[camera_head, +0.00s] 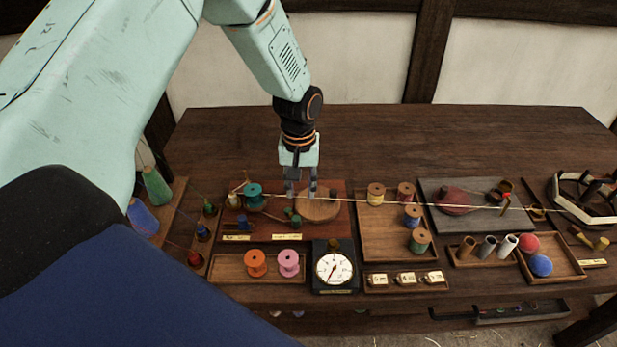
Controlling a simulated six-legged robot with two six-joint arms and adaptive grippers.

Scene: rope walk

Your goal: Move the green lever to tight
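My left gripper (301,191) points straight down over the wooden board (335,222) at the left middle of the table. Its two fingers stand apart with a gap between them, and I see nothing held. A small dark green piece (292,217), which may be the green lever, sits on the board just below and left of the fingertips. It is too small to tell its setting. A round wooden disc (318,206) lies at the fingertips' right, partly behind them. Yellow labels (287,237) are on the board's front edge; their words are unreadable. My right gripper is not in view.
A teal spool (253,191) stands left of the gripper. A pale cord runs across the table near the fingers. A dial gauge (334,269) and a tray with orange (255,262) and pink (288,262) spools are in front. A spool tray (372,247) is right. The table's back is clear.

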